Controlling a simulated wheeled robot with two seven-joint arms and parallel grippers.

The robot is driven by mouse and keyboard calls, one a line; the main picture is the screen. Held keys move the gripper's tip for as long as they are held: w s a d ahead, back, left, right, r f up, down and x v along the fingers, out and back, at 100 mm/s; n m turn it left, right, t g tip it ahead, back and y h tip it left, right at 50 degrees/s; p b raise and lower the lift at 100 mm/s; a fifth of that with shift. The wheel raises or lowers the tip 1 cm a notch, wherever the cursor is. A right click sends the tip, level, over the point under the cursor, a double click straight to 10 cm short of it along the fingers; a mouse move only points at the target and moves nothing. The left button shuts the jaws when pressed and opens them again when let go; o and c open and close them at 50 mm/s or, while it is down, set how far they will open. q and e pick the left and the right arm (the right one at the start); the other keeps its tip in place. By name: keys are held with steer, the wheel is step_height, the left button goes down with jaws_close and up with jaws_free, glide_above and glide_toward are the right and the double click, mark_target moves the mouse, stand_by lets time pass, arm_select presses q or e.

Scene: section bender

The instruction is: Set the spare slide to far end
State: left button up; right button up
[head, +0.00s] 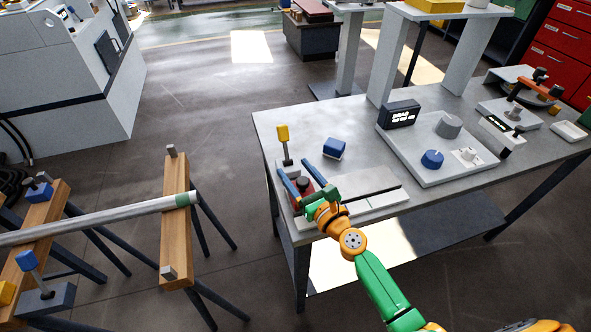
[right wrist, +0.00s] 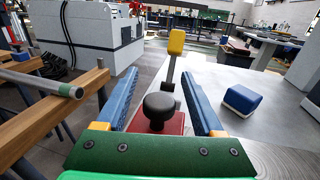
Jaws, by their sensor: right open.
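The slide is a red block with a round black knob (head: 304,184), at the left end of a pale grey rail unit (head: 372,188) on the table's front left. The knob (right wrist: 159,105) and red block (right wrist: 172,124) also show in the right wrist view. My right gripper (head: 294,169) is open, its two blue fingers on either side of the knob. In the right wrist view the gripper (right wrist: 160,76) shows gaps between both fingers and the knob. The gripper hides part of the slide and rail. My left gripper is out of view.
A yellow-topped upright lever (head: 283,134) stands just behind the slide. A loose blue block (head: 334,148) lies behind the rail. A control panel (head: 451,163) with knobs sits to the right. Wooden trestles (head: 176,225) hold a long tube at left. The rail's right part looks clear.

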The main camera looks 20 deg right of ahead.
steer(key=shift+w+a, duration=0.1)
steer(key=shift+w, duration=0.2)
steer(key=shift+s, duration=0.1)
steer(key=shift+s, duration=0.1)
steer(key=shift+c, duration=1.3)
jaws_close()
